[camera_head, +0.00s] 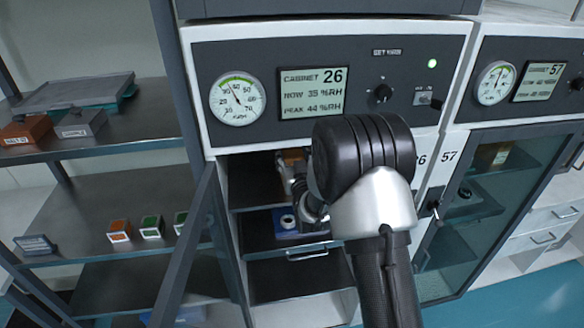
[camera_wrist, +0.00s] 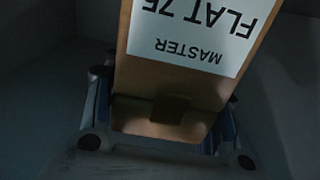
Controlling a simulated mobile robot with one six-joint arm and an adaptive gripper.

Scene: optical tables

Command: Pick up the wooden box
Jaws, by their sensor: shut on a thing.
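The wooden box (camera_wrist: 165,75) is brown with a white label reading "MASTER" and "FLAT 75", upside down in the wrist view. My gripper (camera_wrist: 168,148) is shut on it, with a finger on each side of its near end. In the head view a small brown part of the box (camera_head: 293,156) shows on the upper level inside the open cabinet 26 (camera_head: 262,188), beside my gripper (camera_head: 297,180). My arm hides much of the cabinet opening. I cannot tell whether the box touches the shelf.
The open door (camera_head: 190,245) of cabinet 26 stands to the left of the opening. A drawer with a blue item (camera_head: 285,222) lies below the box. A rack shelf (camera_head: 95,205) with small boxes stands left. Cabinet 57 (camera_head: 480,200) on the right is closed.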

